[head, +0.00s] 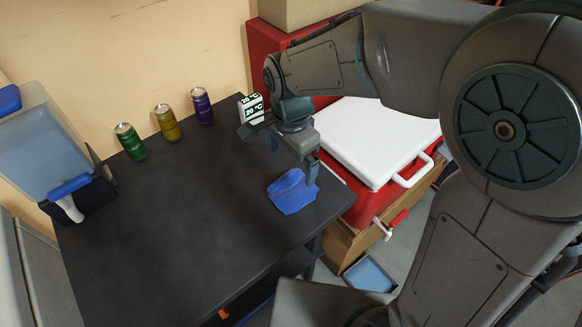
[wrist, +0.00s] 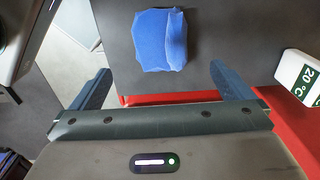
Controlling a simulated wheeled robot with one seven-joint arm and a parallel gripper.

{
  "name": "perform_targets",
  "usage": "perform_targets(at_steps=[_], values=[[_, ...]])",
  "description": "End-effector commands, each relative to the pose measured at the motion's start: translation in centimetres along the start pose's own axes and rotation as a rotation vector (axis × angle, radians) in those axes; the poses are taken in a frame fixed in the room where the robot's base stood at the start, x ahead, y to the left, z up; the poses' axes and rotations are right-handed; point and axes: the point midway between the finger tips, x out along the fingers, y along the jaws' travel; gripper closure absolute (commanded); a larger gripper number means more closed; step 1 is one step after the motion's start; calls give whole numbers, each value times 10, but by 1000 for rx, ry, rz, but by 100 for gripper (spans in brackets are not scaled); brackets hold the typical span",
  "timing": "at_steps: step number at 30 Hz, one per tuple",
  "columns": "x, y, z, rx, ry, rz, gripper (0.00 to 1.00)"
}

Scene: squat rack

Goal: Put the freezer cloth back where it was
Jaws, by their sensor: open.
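The blue cloth (head: 291,192) lies folded on the dark table near its right edge. It also shows in the wrist view (wrist: 160,40), flat on the dark surface, ahead of and between the fingers. My gripper (wrist: 160,82) is open and empty, with one finger at each side of the picture. In the head view my gripper (head: 311,172) is above the table, just over the cloth's upper right side. Whether a finger touches the cloth cannot be told. A red cooler (head: 367,208) with a white lid (head: 365,135) stands right of the table, its lid down.
Green (head: 130,142), yellow (head: 167,123) and purple (head: 202,106) cans stand along the table's back. A white temperature display (head: 251,107) is behind my gripper. A clear dispenser (head: 45,145) stands at left. The table's middle (head: 190,210) is clear.

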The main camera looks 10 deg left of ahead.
Motion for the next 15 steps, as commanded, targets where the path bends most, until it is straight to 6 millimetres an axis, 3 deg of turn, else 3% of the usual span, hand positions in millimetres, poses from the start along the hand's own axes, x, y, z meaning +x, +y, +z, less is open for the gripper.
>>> perform_targets(at_steps=[10,15], values=[[-10,4,-4,-7,0,-3,0],[-24,38,-34,-107,11,-35,0]])
